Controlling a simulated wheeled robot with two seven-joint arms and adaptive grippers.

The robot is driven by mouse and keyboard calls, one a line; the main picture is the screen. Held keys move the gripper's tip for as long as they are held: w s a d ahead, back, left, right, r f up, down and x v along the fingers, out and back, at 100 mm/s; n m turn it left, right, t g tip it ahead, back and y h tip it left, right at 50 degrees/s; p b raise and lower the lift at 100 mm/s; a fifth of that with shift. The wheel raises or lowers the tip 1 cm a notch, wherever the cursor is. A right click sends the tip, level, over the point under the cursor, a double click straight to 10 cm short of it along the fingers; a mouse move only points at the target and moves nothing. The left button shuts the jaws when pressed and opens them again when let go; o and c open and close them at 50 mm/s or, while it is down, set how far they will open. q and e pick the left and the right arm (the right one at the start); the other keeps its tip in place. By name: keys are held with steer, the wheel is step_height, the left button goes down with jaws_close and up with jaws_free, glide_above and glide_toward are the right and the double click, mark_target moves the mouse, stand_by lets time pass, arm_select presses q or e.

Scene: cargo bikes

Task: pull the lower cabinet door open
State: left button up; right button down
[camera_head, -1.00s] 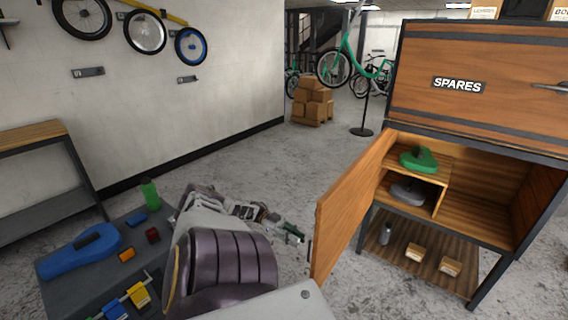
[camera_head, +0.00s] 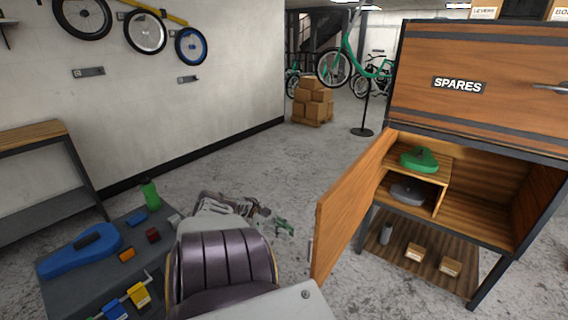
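The lower cabinet door (camera_head: 345,213) stands swung wide open on its left side. A grey handle (camera_head: 310,249) shows at its free edge. The open cabinet (camera_head: 480,207) shows a green item (camera_head: 419,160) on a small shelf and a grey item (camera_head: 408,193) below it. My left gripper (camera_head: 284,228) is left of the door, apart from it and the handle. It is small and partly hidden behind my arm, so its fingers are hard to make out. My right gripper is not in view.
A closed upper panel marked SPARES (camera_head: 459,86) sits above the opening. A grey bench (camera_head: 70,290) with a blue item (camera_head: 80,252) and a green bottle (camera_head: 150,194) stands left of my arm.

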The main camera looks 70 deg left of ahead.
arm_select(q)
steer(key=shift+s+a, duration=0.15)
steer(key=shift+a, duration=0.15)
steer(key=shift+a+r, duration=0.1)
stand_by(0.5)
